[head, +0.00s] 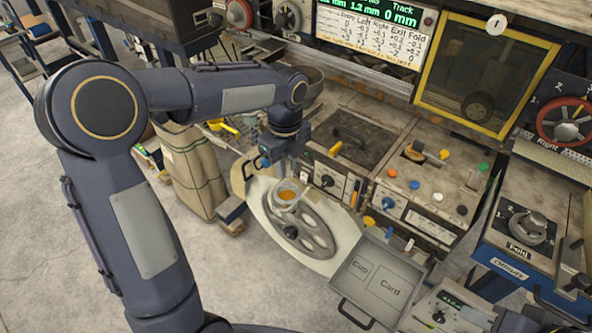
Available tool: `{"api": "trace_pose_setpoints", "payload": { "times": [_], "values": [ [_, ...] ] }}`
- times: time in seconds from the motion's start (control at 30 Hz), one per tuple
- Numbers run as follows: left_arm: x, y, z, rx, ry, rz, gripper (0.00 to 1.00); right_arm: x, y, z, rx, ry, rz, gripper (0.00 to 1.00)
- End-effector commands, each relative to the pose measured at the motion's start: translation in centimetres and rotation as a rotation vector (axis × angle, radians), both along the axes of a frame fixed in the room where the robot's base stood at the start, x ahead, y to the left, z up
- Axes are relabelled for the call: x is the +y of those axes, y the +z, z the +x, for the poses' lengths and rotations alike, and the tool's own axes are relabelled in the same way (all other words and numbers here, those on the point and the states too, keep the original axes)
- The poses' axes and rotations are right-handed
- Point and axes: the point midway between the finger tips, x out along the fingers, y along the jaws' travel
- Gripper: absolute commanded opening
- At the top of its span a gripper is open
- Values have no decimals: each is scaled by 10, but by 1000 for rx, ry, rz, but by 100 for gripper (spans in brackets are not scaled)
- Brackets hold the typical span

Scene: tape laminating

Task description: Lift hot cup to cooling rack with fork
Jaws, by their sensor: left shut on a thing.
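My left gripper (270,170) reaches down over the pale curved plate around a grey spoked wheel, and is shut on what looks like the fork; its fingertips and the fork's handle are mostly hidden. Just below the gripper is a small cup (287,195) with amber content and a pale rim or ring around it. I cannot tell whether the cup is held up by the fork or rests on something. I cannot pick out the cooling rack for certain. My right gripper is not in view.
The spoked wheel (316,236) lies below the cup. A control bench with coloured knobs (440,195) stands to the right. A brown sack (187,165) stands left; floor is clear at lower left.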

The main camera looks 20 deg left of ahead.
Motion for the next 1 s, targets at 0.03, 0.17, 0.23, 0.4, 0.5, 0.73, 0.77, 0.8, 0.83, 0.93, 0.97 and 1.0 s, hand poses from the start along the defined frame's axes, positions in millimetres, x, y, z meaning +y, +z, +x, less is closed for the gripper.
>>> {"api": "trace_pose_setpoints", "payload": {
  "times": [0.03,0.17,0.23,0.4,0.5,0.73,0.77,0.8,0.83,0.93,0.97,1.0],
  "values": [
    [5,1,3,-1,3,0,0,0,0,0,0,0,0,33],
    [17,3,8,-2,2,-1,0,0,0,0,0,0,0,33],
    [24,4,10,-2,3,-1,0,0,0,0,0,0,0,33],
    [39,6,16,-1,2,0,0,0,0,0,0,0,0,33],
    [48,7,20,-1,3,0,0,0,0,0,0,0,0,33],
    [69,10,28,-1,3,0,0,0,0,0,0,0,0,33],
    [72,11,30,-1,2,0,0,0,0,0,0,0,0,33],
    [76,11,31,-1,2,0,0,0,0,0,0,0,0,33],
    [79,11,32,-1,3,0,0,0,0,0,0,0,0,33],
    [88,13,36,-2,2,-1,0,0,0,0,0,0,0,33],
    [90,13,37,-1,2,0,0,0,0,0,0,0,0,33],
    [94,14,39,-1,2,0,0,0,0,0,0,0,0,33]
  ]
}}
